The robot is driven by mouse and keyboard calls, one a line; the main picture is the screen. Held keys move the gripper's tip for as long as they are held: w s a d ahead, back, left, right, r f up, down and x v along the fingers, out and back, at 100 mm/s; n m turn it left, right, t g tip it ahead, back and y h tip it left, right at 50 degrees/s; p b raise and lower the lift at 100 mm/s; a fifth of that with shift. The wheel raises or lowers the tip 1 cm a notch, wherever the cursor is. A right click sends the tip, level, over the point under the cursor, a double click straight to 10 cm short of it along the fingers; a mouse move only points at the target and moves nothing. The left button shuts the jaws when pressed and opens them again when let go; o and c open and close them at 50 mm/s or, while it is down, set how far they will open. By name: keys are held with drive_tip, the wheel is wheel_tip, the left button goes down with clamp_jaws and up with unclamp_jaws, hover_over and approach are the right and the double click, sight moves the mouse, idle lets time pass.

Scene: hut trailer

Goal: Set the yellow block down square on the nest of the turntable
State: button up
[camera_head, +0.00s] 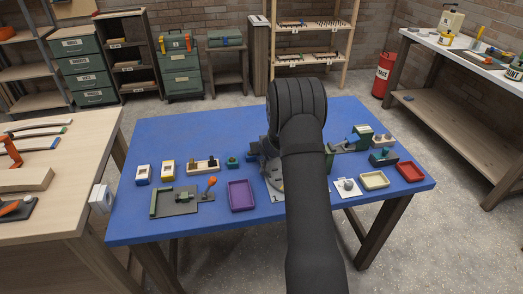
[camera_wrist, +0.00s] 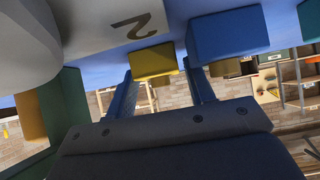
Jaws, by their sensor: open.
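The yellow block (camera_wrist: 153,62) shows in the wrist view just beyond and between the fingertips, against a pale surface marked with a 2. My gripper (camera_wrist: 160,78) is open, one finger on each side of the block's near end. Whether a finger touches it, I cannot tell. In the head view my arm covers the gripper and the block.
A blue block (camera_wrist: 228,34) stands close to the right finger in the wrist view. Green and orange blocks (camera_wrist: 29,115) are at left. On the blue table (camera_head: 130,219) are a purple tray (camera_head: 241,195), a cream tray (camera_head: 374,180) and a red tray (camera_head: 410,172). The table's back left is clear.

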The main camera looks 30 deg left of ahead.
drive_tip(key=c, duration=0.8)
